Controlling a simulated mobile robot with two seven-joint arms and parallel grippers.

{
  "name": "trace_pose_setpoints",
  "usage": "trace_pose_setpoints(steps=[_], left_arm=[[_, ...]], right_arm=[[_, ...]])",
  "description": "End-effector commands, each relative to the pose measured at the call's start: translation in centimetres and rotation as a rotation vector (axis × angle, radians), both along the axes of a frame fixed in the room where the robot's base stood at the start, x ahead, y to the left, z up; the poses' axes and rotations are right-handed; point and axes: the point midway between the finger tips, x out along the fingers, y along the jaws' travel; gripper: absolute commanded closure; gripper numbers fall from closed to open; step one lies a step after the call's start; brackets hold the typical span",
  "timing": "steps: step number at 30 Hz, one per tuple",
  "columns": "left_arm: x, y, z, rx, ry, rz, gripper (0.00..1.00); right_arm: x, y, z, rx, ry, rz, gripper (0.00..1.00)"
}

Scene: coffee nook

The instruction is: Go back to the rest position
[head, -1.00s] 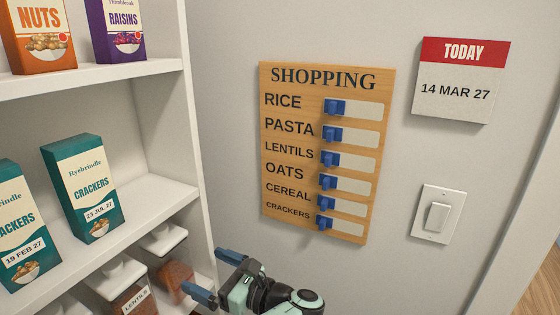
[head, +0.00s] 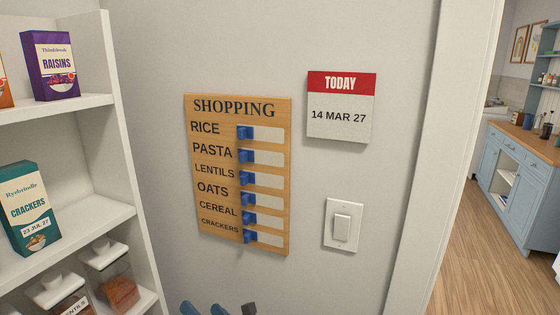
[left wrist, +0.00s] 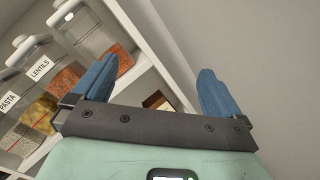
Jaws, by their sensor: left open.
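My left gripper (head: 204,309) shows only as blue fingertips at the bottom edge of the head view, below the shopping board. In the left wrist view its two blue fingers (left wrist: 160,85) stand wide apart with nothing between them, in front of the shelf edge and bare wall. The wooden shopping board (head: 215,240) hangs on the wall, and its several blue sliders all sit at the left ends of their slots. My left gripper is apart from the board. My right gripper is in neither view.
A white shelf (head: 75,232) at left holds a crackers box (head: 33,207), a raisins box (head: 50,65) and lidded jars (head: 110,275). A calendar (head: 341,107) and a light switch (head: 342,226) are on the wall. Wooden floor (head: 480,260) and a blue cabinet (head: 515,170) show at right.

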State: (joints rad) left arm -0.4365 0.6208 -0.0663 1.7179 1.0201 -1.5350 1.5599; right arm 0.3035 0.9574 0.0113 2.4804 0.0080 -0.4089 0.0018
Motion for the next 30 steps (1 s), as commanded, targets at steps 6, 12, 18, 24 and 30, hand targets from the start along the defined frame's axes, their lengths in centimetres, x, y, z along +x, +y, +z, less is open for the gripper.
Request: trace_pose_setpoints(steps=[6, 12, 18, 24, 30], left_arm=[[-0.7, 0.6, -15.1, 0.404, 0.694, -0.406, 0.0], [-9.3, 0.0, -27.6, 0.691, 1.209, -0.905, 0.0], [-22.6, -2.0, -34.4, 0.877, 1.476, -1.515, 0.0], [-34.0, -4.6, -35.1, 0.974, 1.444, -2.058, 0.0], [-38.6, -5.8, -34.3, 1.011, 1.353, -2.287, 0.0]], right_arm=[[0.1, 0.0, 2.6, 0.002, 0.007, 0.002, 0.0], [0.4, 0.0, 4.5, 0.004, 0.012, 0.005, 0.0], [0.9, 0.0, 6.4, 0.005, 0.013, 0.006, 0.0], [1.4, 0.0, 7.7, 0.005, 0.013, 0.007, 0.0], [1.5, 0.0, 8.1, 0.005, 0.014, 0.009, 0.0]])
